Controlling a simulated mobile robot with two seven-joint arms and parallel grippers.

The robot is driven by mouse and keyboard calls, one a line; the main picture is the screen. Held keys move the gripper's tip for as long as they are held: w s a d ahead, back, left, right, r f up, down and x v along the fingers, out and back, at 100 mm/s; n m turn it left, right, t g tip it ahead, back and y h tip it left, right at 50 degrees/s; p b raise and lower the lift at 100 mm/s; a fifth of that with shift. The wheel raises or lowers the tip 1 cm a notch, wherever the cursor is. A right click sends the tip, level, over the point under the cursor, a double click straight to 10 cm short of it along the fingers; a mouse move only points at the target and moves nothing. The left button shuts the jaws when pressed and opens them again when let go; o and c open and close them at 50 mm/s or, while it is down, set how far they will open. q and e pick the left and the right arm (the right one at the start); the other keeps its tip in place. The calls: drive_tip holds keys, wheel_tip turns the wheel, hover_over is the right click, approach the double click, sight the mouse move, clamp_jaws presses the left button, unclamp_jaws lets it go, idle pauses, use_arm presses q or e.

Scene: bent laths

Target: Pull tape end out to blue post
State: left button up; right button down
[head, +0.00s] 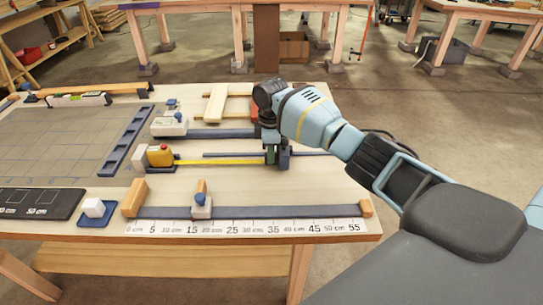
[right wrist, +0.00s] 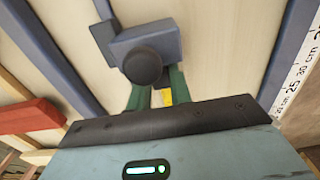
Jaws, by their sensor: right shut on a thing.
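The yellow tape measure (head: 159,156) sits in a light holder on the left part of the table. Its yellow tape (head: 222,162) is drawn out to the right, straight and flat, to my right gripper (head: 271,155). That gripper is low over the table, its green fingers shut on the tape end; a bit of yellow shows between them in the right wrist view (right wrist: 167,97). The blue post (head: 284,159) stands close to the right of the fingers. A blue block with a dark round knob (right wrist: 143,68) fills the right wrist view's middle; whether it touches the fingers is unclear. My left gripper is out of view.
A printed centimetre scale (head: 250,227) and a dark blue strip with a slider (head: 201,207) lie along the front edge. Wooden laths (head: 216,103) and a blue bar lie behind the tape. A gridded grey mat (head: 60,145) covers the left. Bare tabletop shows in front of the tape.

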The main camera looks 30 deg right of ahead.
drive_tip(key=shift+d, duration=0.3)
drive_tip(key=c, duration=1.2)
unclamp_jaws()
drive_tip(key=shift+c, duration=0.2)
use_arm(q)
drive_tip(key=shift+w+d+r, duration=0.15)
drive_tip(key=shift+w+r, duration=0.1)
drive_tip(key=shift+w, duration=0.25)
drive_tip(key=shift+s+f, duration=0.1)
use_arm(e)
drive_tip(key=shift+w+a+r, duration=0.1)
drive_tip(key=shift+r, duration=0.05)
drive_tip(key=shift+r, duration=0.25)
wheel_tip(320, 180, up, 7)
drive_tip(key=shift+r+p, duration=0.1)
drive_tip(key=shift+p, duration=0.2)
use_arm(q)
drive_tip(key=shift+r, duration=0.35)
